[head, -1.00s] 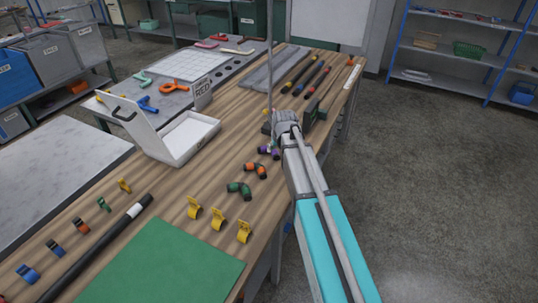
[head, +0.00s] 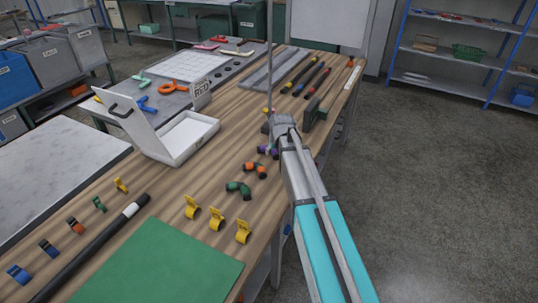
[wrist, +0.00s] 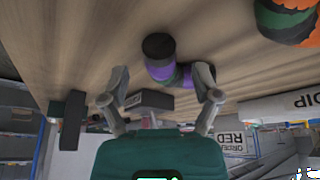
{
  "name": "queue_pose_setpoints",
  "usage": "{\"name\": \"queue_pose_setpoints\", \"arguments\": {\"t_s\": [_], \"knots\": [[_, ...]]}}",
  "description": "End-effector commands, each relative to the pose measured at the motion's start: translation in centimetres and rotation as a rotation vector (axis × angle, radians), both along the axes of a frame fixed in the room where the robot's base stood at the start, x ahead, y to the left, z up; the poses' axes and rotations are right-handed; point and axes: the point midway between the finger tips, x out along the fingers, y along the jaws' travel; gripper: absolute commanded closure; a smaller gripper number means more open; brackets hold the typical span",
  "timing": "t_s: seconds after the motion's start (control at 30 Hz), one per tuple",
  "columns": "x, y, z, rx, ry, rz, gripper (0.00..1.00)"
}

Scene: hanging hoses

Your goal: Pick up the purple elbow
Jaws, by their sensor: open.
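The purple elbow (head: 267,151) lies on the wooden table, partly hidden by my arm in the head view. In the wrist view the purple elbow (wrist: 165,66) has a black end and lies just beyond my fingertips, between and slightly above them in the picture. My gripper (wrist: 162,82) is open, with one finger on each side and nothing held. In the head view my gripper's fingers are hidden behind my wrist.
An orange elbow (head: 256,170) and a green elbow (head: 239,189) lie near the purple one. A white open case (head: 185,137) sits to the left. Several yellow clips (head: 217,219) stand nearer.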

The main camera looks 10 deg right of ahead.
Motion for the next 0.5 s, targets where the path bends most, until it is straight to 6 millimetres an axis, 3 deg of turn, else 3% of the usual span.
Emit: {"name": "queue_pose_setpoints", "arguments": {"t_s": [0.2,0.5], "knots": [[0.6,0.0,-1.6,0.0,0.0,0.0,0.2],[0.7,0.0,-1.8,0.0,0.0,0.0,0.2]]}}
